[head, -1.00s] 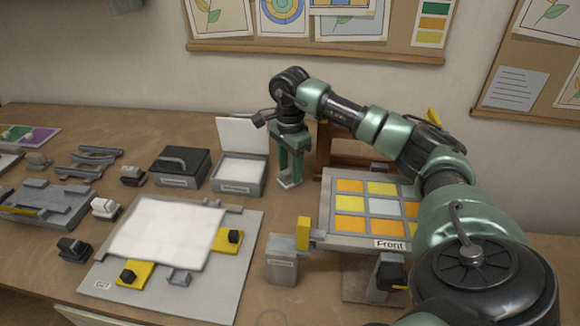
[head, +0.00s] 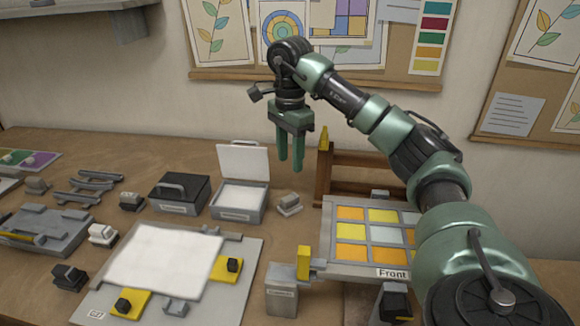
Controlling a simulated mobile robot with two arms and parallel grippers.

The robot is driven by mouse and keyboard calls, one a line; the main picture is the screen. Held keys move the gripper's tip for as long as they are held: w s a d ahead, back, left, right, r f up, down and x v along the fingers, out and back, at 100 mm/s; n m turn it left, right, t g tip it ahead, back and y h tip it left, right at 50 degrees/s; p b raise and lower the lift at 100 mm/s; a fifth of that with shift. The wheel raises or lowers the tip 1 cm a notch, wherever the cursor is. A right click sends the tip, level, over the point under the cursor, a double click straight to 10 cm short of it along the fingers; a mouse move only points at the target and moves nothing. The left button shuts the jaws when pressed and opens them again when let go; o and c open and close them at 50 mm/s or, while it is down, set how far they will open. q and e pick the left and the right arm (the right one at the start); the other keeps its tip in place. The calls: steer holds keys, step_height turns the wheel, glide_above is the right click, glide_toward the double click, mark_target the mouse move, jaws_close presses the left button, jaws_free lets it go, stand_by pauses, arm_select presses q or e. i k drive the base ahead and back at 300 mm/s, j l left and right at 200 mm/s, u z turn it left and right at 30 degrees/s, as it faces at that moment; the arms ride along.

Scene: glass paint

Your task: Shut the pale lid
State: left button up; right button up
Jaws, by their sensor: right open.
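The pale lid (head: 243,161) stands upright, open, at the back edge of a grey box (head: 238,213) with a pale inside. My right gripper (head: 291,168) hangs pointing down, open and empty, to the right of the lid and above the table. It is apart from the lid and box. A small grey block-like piece (head: 289,204) sits on the table below it, just right of the box. My left gripper is not in view.
A dark closed box (head: 180,192) with a handle stands left of the pale-lidded box. A framed panel of coloured squares (head: 338,254) is at the right, with a wooden stand (head: 326,175) behind it. A white sheet (head: 163,258) lies on a board in front.

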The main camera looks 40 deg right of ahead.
mark_target(236, 161)
steer(key=i+j+z, duration=0.2)
steer(key=j, duration=0.25)
steer(key=i+j+z, duration=0.2)
steer(key=i+j, duration=0.2)
steer(key=j, duration=0.1)
